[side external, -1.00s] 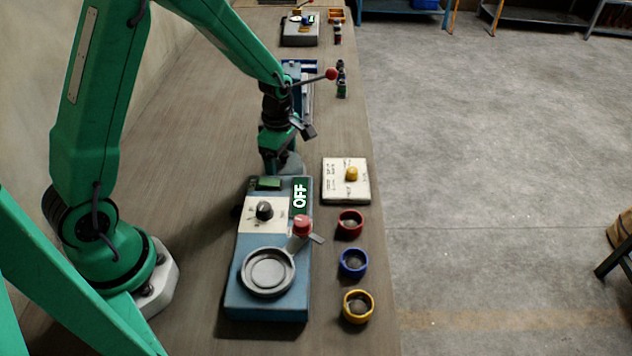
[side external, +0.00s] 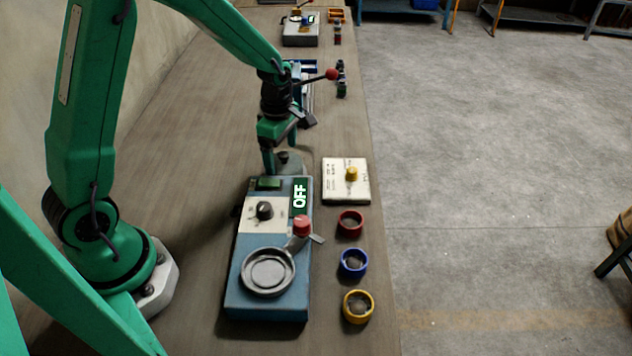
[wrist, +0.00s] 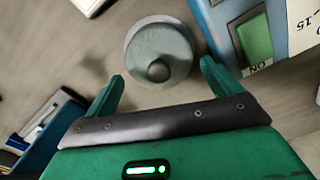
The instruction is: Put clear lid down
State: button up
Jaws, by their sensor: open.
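The clear lid (side external: 292,166) is a greyish round disc with a dark knob. It lies flat on the table just beyond the far end of the blue machine (side external: 265,300). In the wrist view the lid (wrist: 150,42) sits ahead of my fingers, its knob (wrist: 158,71) between the fingertips. My gripper (side external: 282,158) is open above the lid, one finger on each side of the knob in the picture. The wrist view shows both green fingers of my gripper (wrist: 161,72) apart, with no contact visible. In the side view the fingers partly hide the lid.
Blue apparatus (side external: 305,90) lies beyond.

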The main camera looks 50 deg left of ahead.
aim_at(281, 153)
notch_tip(281, 153, up, 9)
dwell(0.4)
jog(key=shift+r, duration=0.1)
dwell(0.4)
jog(key=s+d+r+m+t, duration=0.2)
jog(key=s+r+m, duration=0.3)
jog(key=s+m, duration=0.4)
jog(key=s+d+r+m+t, duration=0.2)
jog(key=s+r+m, duration=0.4)
jog(key=s+m, duration=0.3)
jog(key=m+t, duration=0.1)
jog(key=m, duration=0.3)
jog(key=shift+s+r+t, duration=0.2)
jog(key=shift+r+t, duration=0.1)
